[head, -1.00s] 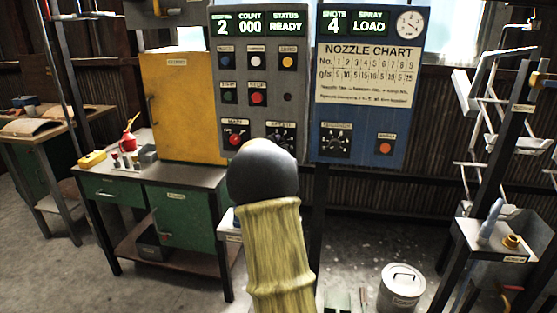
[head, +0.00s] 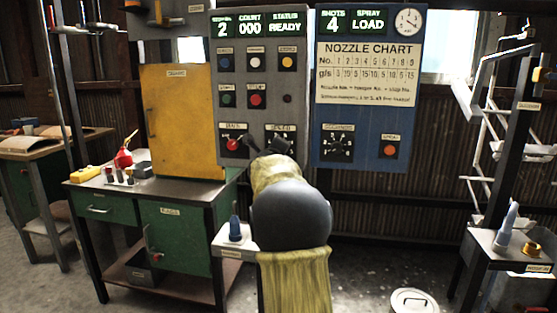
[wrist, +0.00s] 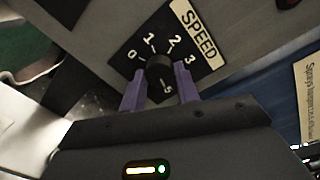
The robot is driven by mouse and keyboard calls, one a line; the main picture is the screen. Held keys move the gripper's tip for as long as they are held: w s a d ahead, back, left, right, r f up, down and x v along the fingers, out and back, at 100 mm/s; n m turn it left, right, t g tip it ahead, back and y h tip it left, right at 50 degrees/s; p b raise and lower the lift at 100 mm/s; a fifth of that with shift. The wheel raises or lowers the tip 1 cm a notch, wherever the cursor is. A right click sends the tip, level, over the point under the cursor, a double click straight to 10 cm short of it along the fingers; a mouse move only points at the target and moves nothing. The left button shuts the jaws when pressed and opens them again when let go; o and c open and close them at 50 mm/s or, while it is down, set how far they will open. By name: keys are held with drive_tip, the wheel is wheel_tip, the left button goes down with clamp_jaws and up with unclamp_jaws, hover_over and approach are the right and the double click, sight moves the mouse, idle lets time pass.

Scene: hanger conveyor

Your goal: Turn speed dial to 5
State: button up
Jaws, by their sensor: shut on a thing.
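The speed dial is a black knob (wrist: 159,70) on a black plate with a white SPEED label (wrist: 194,29), at the lower right of the grey control panel (head: 228,98). I cannot tell which number the knob points to. In the head view my arm hides most of the dial and the gripper.
A red-knobbed dial (head: 233,144) sits just left of the speed dial. The blue panel (head: 395,118) with a nozzle chart stands to the right. A small shelf (head: 231,240) with a blue nozzle (head: 235,228) is below. A yellow cabinet (head: 183,120) is at left.

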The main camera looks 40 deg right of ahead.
drive_tip(key=shift+f+m+b, duration=0.15)
drive_tip(key=shift+m+b, duration=0.25)
drive_tip(key=shift+m, duration=0.2)
drive_tip(key=o, duration=1)
drive_tip(key=shift+c, duration=0.2)
drive_tip(key=v, duration=1.7)
drive_tip(key=shift+s, duration=0.2)
drive_tip(key=shift+a, duration=0.15)
